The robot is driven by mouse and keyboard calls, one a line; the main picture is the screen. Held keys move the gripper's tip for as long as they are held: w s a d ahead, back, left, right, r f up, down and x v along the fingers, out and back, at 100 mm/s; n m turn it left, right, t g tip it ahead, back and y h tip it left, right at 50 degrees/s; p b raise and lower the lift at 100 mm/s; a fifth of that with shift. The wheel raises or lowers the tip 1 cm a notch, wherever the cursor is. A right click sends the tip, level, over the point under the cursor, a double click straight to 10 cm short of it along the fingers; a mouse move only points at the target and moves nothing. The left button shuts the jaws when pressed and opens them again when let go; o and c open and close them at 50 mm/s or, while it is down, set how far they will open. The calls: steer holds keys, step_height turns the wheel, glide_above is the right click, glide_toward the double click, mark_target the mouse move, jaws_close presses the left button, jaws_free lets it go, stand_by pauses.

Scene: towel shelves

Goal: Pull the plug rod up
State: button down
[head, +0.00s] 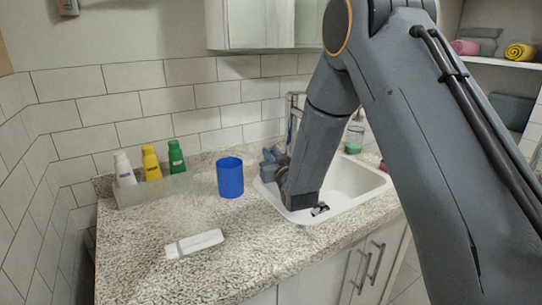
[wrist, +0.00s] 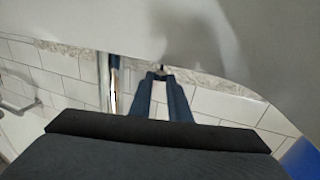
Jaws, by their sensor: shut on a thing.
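My gripper (head: 270,156) reaches to the back rim of the white sink (head: 345,186), close to the tap (head: 292,108). In the wrist view the two blue-grey fingers of my gripper (wrist: 159,75) come together at their tips, beside the tap (wrist: 114,85). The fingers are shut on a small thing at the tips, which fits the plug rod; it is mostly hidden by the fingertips. In the head view the rod cannot be made out. The drain plug (head: 320,209) shows in the basin, just below my arm.
A blue cup (head: 230,177) stands on the speckled counter (head: 130,235) left of the sink. A tray (head: 155,190) with white, yellow and green bottles is at the back left. A white object (head: 194,243) lies at the front. A soap bottle (head: 354,135) stands behind the sink.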

step_height(320, 180, up, 2)
steer(key=shift+r+p, duration=0.15)
steer(key=shift+p, duration=0.15)
steer(key=c, duration=1.7)
jaws_free()
steer(key=shift+o, duration=0.3)
steer(key=shift+s, duration=0.1)
steer(key=v, duration=0.7)
steer(key=shift+s+b, duration=0.3)
steer(key=shift+b, duration=0.1)
steer(key=shift+d, duration=0.1)
